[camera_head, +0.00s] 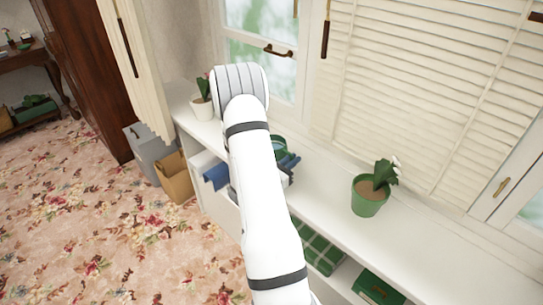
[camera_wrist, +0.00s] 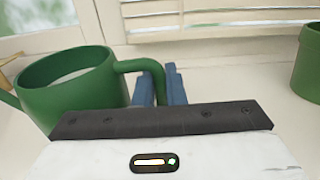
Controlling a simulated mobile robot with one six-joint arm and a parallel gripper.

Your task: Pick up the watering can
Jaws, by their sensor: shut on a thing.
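The green watering can (camera_wrist: 70,88) stands at the left of the wrist view, with its opening up and its curved handle (camera_wrist: 136,65) toward my gripper. A small part of the can (camera_head: 279,145) shows in the head view on the white sill, mostly hidden behind my arm. My gripper (camera_wrist: 160,88) has its blue fingers on either side of the handle's downward part and is shut on it. In the head view my gripper (camera_head: 288,163) is partly covered by my arm. The can's base is hidden, so I cannot tell if it touches the sill.
A green pot with a plant (camera_head: 369,197) stands right of my gripper on the white sill (camera_head: 325,185). A white pot with a plant (camera_head: 203,108) stands at the left. Windows and louvred shutters (camera_head: 415,90) rise behind. Shelves below hold boxes (camera_head: 378,288).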

